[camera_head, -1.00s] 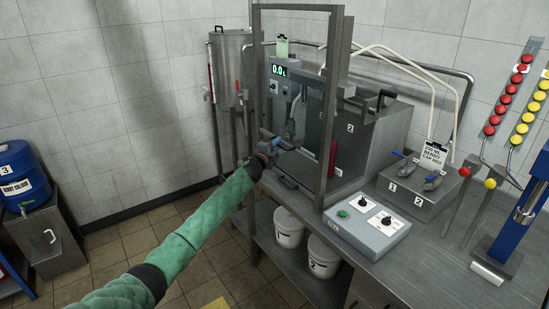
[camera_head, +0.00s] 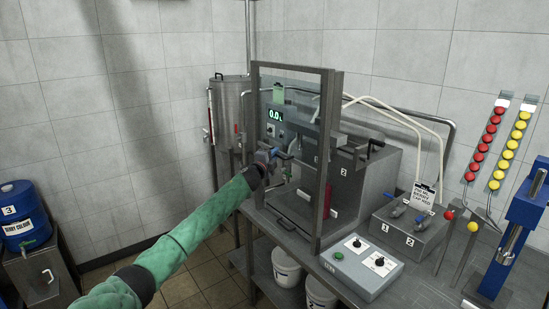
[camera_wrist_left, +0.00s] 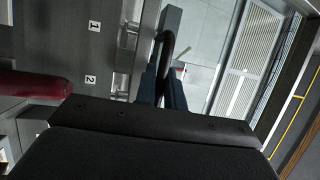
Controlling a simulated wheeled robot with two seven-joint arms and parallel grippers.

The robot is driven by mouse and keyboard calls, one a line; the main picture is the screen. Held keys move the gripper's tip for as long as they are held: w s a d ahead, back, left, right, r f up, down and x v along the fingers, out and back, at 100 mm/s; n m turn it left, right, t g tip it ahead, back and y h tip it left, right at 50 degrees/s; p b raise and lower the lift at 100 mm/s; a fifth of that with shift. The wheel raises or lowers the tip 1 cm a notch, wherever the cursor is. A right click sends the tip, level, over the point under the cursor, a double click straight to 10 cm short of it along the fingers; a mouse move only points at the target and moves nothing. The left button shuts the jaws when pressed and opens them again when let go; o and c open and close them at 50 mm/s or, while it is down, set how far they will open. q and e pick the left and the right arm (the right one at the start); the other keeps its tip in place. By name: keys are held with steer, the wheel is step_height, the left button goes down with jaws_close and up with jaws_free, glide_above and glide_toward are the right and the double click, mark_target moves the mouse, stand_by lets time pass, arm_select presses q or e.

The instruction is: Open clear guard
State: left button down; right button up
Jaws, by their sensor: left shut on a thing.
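The clear guard (camera_head: 290,85) stands in a tall metal frame at the front of the mixer station; its see-through pane is hard to make out. My left gripper (camera_head: 274,155) is in front of the frame's left half, partway up. In the left wrist view its two dark blue fingers (camera_wrist_left: 163,88) are shut on a black curved handle (camera_wrist_left: 166,45). In the head view the handle is mostly hidden by the gripper. The guard's lower edge cannot be told clearly. My right gripper is not in view.
Behind the frame are a lit display (camera_head: 276,115) and a red bottle (camera_head: 327,197). A control box (camera_head: 362,268) and a valve block (camera_head: 408,230) stand to the right on the steel bench. A steel tank (camera_head: 229,105) is behind left, and a blue drum (camera_head: 22,215) far left.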

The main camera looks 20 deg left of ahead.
arm_select(q)
steer(key=c, duration=1.5)
jaws_free()
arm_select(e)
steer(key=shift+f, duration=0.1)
